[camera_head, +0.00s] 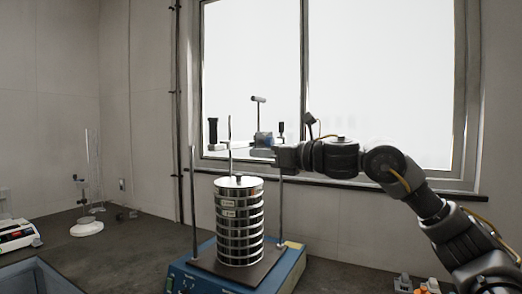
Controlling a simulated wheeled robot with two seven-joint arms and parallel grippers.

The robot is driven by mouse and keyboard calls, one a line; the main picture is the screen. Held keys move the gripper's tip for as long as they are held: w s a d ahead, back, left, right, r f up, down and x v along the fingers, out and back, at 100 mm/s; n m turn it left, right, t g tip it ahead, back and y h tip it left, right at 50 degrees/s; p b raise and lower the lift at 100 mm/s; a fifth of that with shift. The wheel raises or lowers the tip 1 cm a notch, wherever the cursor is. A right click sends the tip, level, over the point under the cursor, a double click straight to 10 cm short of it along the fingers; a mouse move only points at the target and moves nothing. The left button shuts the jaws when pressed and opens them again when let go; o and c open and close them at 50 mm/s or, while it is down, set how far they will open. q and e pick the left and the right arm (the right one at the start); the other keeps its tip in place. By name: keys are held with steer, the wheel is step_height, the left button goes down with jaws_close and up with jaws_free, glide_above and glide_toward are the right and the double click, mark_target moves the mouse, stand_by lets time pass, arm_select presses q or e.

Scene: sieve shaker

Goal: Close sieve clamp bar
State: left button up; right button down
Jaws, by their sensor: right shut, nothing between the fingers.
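The sieve shaker has a blue base (240,283) and a tall stack of round metal sieves (239,222) with a lid on top. Upright rods (193,205) flank the stack. Above the lid, a pale clamp bar (238,146) shows near a thin upright rod, with a T-shaped handle (258,99) and a black knob (213,131) higher up. My right gripper (268,150) reaches in from the right at the bar's height and is shut, with nothing held. It overlaps the bar's right part in the picture; I cannot tell whether they touch. My left gripper is not in view.
A white-based stand (87,228) and a small instrument (17,235) are on the dark bench at the left. A blue-edged tray (42,277) is at the front left. Small bottles (403,282) stand at the lower right. A window is behind the shaker.

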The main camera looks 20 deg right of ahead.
mark_target(217, 150)
steer(key=p+x, duration=0.4)
steer(key=x, duration=0.5)
steer(key=shift+w+a+r, duration=0.15)
steer(key=shift+w+a, duration=0.05)
steer(key=shift+w, duration=0.05)
steer(key=shift+w+a, duration=0.35)
steer(key=shift+w, duration=0.15)
steer(key=shift+w, duration=0.1)
